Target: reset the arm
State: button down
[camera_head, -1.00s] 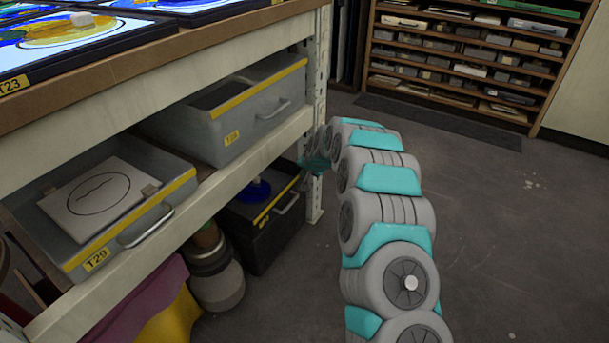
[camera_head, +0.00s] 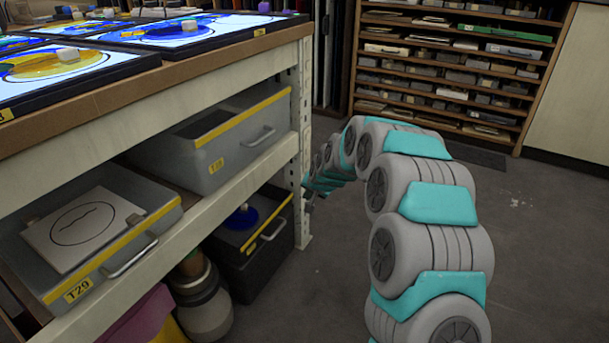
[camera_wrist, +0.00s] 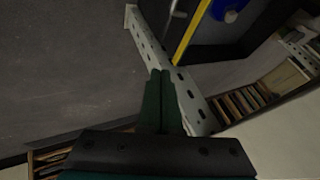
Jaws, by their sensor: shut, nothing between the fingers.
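My arm rises at the right of the head view and bends over toward the workbench's metal corner post (camera_head: 304,150). My gripper (camera_head: 309,196) is small and partly hidden there, close beside the post near the lower shelf. In the wrist view my gripper (camera_wrist: 161,74) shows its two dark green fingers pressed together with nothing between them. The perforated post (camera_wrist: 176,70) passes just behind the fingertips in that picture. I cannot tell whether they touch it.
The workbench's shelf holds grey bins (camera_head: 216,150) with yellow strips. A black bin (camera_head: 250,245) with a blue object (camera_head: 241,218) stands below. Lit panels (camera_head: 195,32) lie on top. A slotted rack (camera_head: 450,75) stands at the back. The floor (camera_head: 540,250) at right is clear.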

jog(key=s+d+r+n+g+p, duration=0.1)
jog(key=s+r+n+g+p, duration=0.1)
jog(key=s+r, duration=0.8)
jog(key=s+d+r+n+g+h+p, duration=0.1)
jog(key=s+d+r+g, duration=0.1)
jog(key=s, duration=1.3)
jog(key=s+d+r+n+g+p, duration=0.1)
jog(key=s+d, duration=0.4)
jog(key=s, duration=1.1)
jog(key=s+d+r+g+h+p, duration=0.1)
jog(key=s+d+r+g+p, duration=0.1)
jog(key=s, duration=1.3)
notch_tip(320, 180, up, 4)
jog(key=shift+s+d+f+n+g+h, duration=0.15)
jog(key=shift+d+f+n+g+h, duration=0.2)
jog(key=shift+d+g, duration=0.75)
jog(key=shift+d+r, duration=0.1)
jog(key=shift+d, duration=0.05)
